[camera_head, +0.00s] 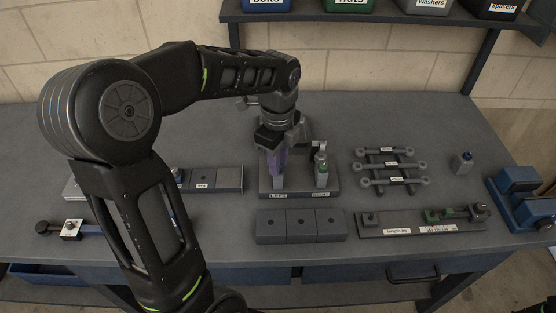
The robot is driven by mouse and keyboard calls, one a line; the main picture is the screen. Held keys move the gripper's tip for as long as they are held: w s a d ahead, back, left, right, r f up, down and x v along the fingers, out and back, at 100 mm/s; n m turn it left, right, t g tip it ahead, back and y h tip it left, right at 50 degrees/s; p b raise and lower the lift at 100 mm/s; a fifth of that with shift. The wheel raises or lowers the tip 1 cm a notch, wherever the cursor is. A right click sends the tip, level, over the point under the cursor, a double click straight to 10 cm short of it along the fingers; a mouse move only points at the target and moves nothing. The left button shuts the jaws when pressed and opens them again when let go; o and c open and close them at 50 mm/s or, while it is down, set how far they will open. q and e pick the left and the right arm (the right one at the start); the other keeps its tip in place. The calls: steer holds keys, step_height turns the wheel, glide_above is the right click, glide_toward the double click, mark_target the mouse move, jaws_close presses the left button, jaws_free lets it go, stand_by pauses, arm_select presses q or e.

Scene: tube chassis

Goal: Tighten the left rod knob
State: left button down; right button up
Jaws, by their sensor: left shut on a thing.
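A dark fixture (300,196) stands mid-table with a label reading LEFT on its front left and another label on its front right. My left gripper (278,176) comes down from above over the fixture's left side and is shut. The left rod knob is hidden by the gripper, and its hold there is hard to make out. Purple shows around the fingers. My right gripper is out of view.
A grey three-part block (300,225) lies in front of the fixture. To the right are several labelled link rods (390,165), a length jig (422,221) and a blue vise (520,197). A grey block (215,179) lies left. Labelled bins (348,6) stand on the shelf behind.

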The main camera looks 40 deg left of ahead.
arm_select(q)
steer(key=shift+w+r, duration=0.1)
steer(key=shift+r, duration=0.05)
steer(key=c, duration=1.3)
jaws_free()
steer(key=shift+o, duration=0.2)
